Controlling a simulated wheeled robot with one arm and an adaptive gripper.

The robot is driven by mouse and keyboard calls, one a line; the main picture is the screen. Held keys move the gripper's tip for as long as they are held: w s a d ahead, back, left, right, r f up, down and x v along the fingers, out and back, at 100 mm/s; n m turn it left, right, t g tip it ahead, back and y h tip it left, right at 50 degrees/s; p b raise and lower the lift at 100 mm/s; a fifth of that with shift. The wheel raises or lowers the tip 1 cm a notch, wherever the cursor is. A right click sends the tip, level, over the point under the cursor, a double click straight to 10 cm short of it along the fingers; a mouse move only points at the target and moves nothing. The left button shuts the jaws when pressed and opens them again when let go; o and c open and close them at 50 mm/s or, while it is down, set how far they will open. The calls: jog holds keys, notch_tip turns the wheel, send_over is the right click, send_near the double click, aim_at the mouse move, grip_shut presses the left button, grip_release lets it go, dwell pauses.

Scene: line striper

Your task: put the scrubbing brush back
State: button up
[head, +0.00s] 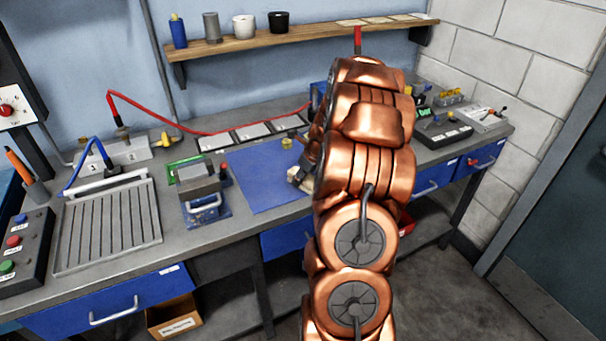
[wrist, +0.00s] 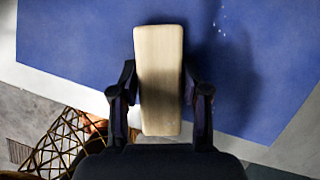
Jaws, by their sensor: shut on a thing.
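In the wrist view, my gripper (wrist: 163,98) is shut on the scrubbing brush (wrist: 159,55), with one finger on each long side. Only its plain pale wooden back shows, as a long block; its bristles are hidden. The brush is over the blue mat (wrist: 75,40); I cannot tell whether it touches it. In the head view, my gripper (head: 303,172) is at the right part of the blue mat (head: 262,180), mostly behind my copper arm. A small pale bit of the brush (head: 306,185) shows there.
A small vise (head: 200,190) stands left of the mat, beside a ribbed metal tray (head: 108,225). Flat grey plates (head: 252,131) lie behind the mat. A wooden shelf (head: 310,33) with cups hangs above. A black switch box (head: 445,133) is at the right.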

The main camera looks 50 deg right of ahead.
jog(key=o, duration=1.2)
jog(key=b+v, duration=0.4)
jog(key=v, duration=0.8)
jog(key=s+a+r+n+g+y, duration=0.1)
jog(key=s+a+n+g, duration=0.15)
jog(key=a+n, duration=0.85)
jog(key=s+a+n+g+y, duration=0.1)
jog(key=s+a+n, duration=0.4)
jog(key=a, duration=1)
jog(key=s+a+f+n+g+h, duration=0.1)
jog(key=s+a+n, duration=0.4)
jog(key=s+n, duration=0.4)
jog(key=s+a+f+n+g+h, duration=0.1)
jog(key=s+a+n+g, duration=0.1)
jog(key=s+a+n, duration=0.4)
jog(key=s+n, duration=0.3)
jog(key=n, duration=0.1)
jog(key=shift+a, duration=0.3)
